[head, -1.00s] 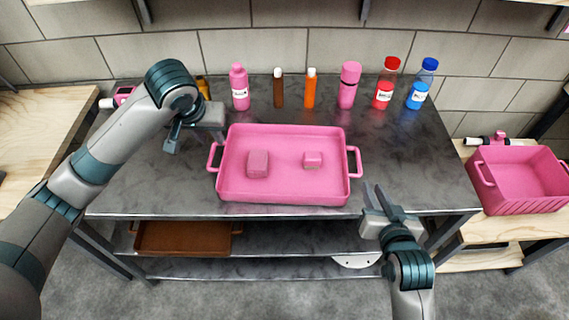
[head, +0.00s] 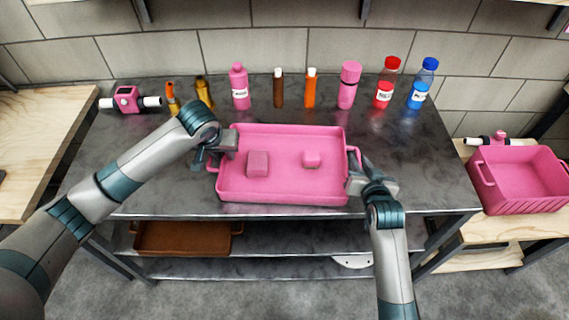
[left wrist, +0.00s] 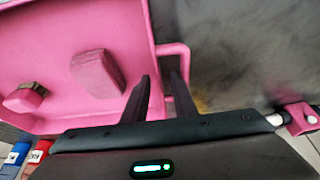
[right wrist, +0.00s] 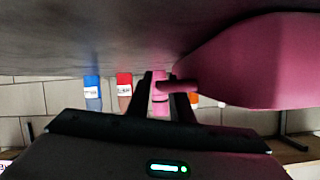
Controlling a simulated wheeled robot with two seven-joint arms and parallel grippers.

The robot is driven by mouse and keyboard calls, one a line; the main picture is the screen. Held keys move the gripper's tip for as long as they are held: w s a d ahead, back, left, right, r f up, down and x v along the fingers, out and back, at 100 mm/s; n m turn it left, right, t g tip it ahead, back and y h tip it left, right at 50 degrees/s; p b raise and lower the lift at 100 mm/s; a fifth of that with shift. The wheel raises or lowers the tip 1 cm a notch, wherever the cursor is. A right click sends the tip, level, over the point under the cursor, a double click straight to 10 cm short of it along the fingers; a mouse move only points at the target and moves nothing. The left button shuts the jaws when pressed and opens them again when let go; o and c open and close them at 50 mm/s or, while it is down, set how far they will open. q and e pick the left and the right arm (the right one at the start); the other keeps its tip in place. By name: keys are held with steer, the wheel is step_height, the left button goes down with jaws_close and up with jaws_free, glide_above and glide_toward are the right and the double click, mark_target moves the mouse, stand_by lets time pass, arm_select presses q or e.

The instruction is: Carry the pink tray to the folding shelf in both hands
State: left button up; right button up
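The pink tray (head: 285,190) lies flat on the dark metal table, with a handle at each short side. It holds a larger pink block (head: 257,164) and a smaller one (head: 311,159). My left gripper (head: 205,158) is at the tray's left handle; in the left wrist view its fingers (left wrist: 161,90) are apart, close to the handle (left wrist: 183,58). My right gripper (head: 358,163) is at the right handle; in the right wrist view its fingers (right wrist: 163,95) are apart with the handle (right wrist: 178,87) reaching between them. I cannot tell which surface is the folding shelf.
Several bottles, including a red one (head: 385,92) and a blue one (head: 421,92), stand along the table's back. A pink crate (head: 525,182) sits on a wooden surface at right. A wooden top (head: 35,130) is at left. A brown tray (head: 180,240) lies on the lower shelf.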

arm_select(q)
steer(key=shift+w+f, duration=0.15)
steer(key=shift+f, duration=0.3)
arm_select(e)
steer(key=shift+w+f, duration=0.15)
steer(key=shift+w, duration=0.3)
arm_select(q)
jaws_close()
arm_select(e)
jaws_close()
arm_select(q)
steer(key=shift+r, duration=0.15)
